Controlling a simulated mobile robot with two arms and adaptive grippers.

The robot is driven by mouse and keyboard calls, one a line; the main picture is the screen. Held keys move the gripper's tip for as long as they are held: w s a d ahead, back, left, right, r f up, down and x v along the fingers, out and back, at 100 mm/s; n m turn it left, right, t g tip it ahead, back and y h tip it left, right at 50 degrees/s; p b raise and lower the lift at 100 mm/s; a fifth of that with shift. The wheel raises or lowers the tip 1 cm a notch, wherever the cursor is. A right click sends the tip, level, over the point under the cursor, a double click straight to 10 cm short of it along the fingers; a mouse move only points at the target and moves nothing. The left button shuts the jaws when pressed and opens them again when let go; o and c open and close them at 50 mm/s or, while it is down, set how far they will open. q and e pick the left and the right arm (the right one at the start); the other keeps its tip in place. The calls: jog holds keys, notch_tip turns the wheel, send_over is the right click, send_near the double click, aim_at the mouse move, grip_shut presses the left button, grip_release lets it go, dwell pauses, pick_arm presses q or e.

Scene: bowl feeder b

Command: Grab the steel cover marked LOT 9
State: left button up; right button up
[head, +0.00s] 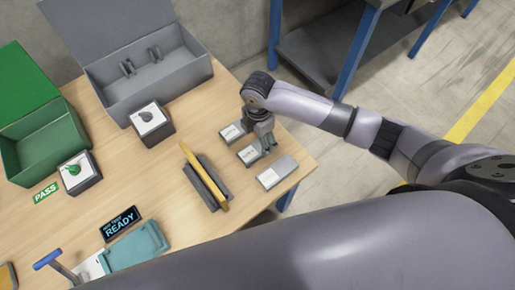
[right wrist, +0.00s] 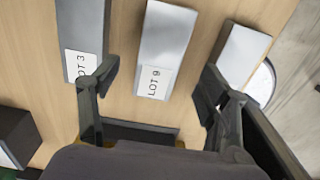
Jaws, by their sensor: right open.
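The steel cover marked LOT 9 (right wrist: 168,35) lies flat on the table, the middle one of three in a row. Its label faces my wrist. In the head view the LOT 9 cover (head: 249,154) is partly hidden by my right gripper (head: 266,146). In the right wrist view my right gripper (right wrist: 160,78) is open and empty, its fingers apart on either side of this cover. I cannot tell the exact height above it. The cover marked LOT 3 (right wrist: 82,25) lies to its left there. My left gripper is not in view.
A third cover (head: 277,172) lies near the table's right edge, its marking unreadable. A dark stand with a yellow plate (head: 190,165) stands left of the covers. A grey open box (head: 120,95), a green box (head: 40,150) and a READY display (head: 120,223) are farther left.

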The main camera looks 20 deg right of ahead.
aim_at(258, 147)
notch_tip(258, 147, down, 5)
jog(key=shift+s+a+f, duration=0.1)
dwell(0.3)
jog(key=c, duration=1.5)
